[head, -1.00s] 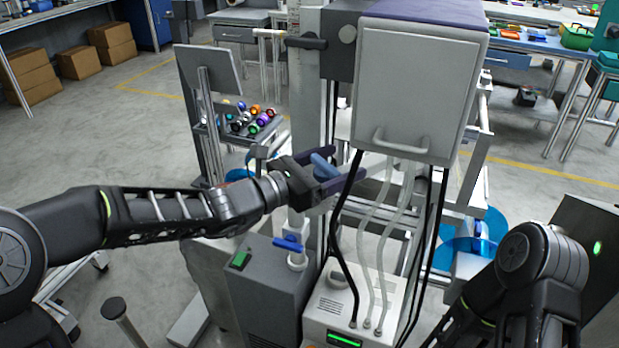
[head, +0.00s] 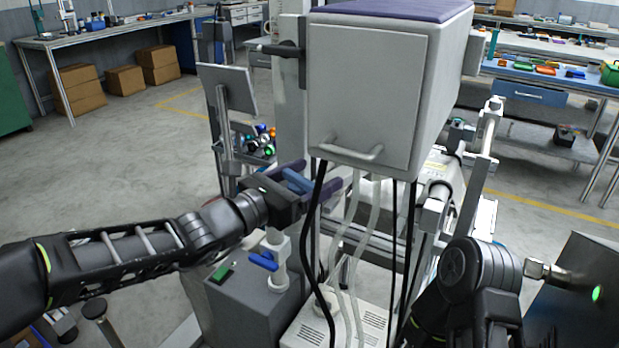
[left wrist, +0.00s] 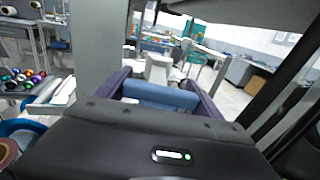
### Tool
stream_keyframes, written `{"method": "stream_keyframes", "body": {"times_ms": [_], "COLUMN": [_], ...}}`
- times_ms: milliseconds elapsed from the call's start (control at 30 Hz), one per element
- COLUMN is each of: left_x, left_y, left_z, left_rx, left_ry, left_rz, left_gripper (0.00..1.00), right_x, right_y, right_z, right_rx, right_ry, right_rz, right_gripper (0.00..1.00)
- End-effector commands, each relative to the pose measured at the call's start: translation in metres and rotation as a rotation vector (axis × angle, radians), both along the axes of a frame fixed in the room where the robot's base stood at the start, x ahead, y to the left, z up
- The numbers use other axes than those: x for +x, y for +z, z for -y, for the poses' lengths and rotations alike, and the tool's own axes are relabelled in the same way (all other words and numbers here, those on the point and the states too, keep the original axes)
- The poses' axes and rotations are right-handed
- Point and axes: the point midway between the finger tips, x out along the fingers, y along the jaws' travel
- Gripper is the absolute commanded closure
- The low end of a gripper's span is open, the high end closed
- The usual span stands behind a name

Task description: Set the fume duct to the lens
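My left gripper (head: 312,186) has purple fingers on either side of a blue bar (head: 297,180). In the left wrist view the blue bar (left wrist: 160,95) spans between both fingers (left wrist: 162,92) and seems to touch them. A pale grey block (left wrist: 158,70) stands just beyond it. The gripper is left of and below a large grey box (head: 367,85) with a purple top. I cannot tell which part is the fume duct or the lens. A jointed white arm (head: 483,165) is right of the box. My right gripper is not in view; only its arm shows.
Clear tubes and black cables hang under the box. A grey cabinet (head: 255,300) with a blue-handled valve (head: 263,261) stands below my left gripper. A dark box (head: 580,295) with a green light is at the right. Open floor lies at the left.

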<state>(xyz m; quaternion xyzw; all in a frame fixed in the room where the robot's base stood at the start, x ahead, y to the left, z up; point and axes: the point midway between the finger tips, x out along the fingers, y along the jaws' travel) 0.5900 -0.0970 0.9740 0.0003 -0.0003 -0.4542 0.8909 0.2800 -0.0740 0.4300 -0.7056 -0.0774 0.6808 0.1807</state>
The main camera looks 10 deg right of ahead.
Motion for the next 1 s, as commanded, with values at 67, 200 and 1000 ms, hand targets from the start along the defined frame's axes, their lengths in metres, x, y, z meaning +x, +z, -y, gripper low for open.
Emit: {"method": "stream_keyframes", "body": {"times_ms": [67, 200, 1000], "left_x": [0.000, 0.000, -0.035], "left_y": [0.000, 0.000, 0.001], "left_z": [0.000, 0.000, -0.050], "left_rx": [0.000, -0.001, 0.001], "left_ry": [-0.001, 0.000, 0.004], "left_rz": [-0.002, -0.002, 0.000], "left_gripper": [0.19, 0.07, 0.02], "right_x": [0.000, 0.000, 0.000], "right_y": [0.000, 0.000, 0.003], "right_z": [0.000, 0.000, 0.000], "right_rx": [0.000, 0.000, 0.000], "right_ry": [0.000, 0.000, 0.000], "right_rz": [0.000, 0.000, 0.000], "right_gripper": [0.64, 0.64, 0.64]}}
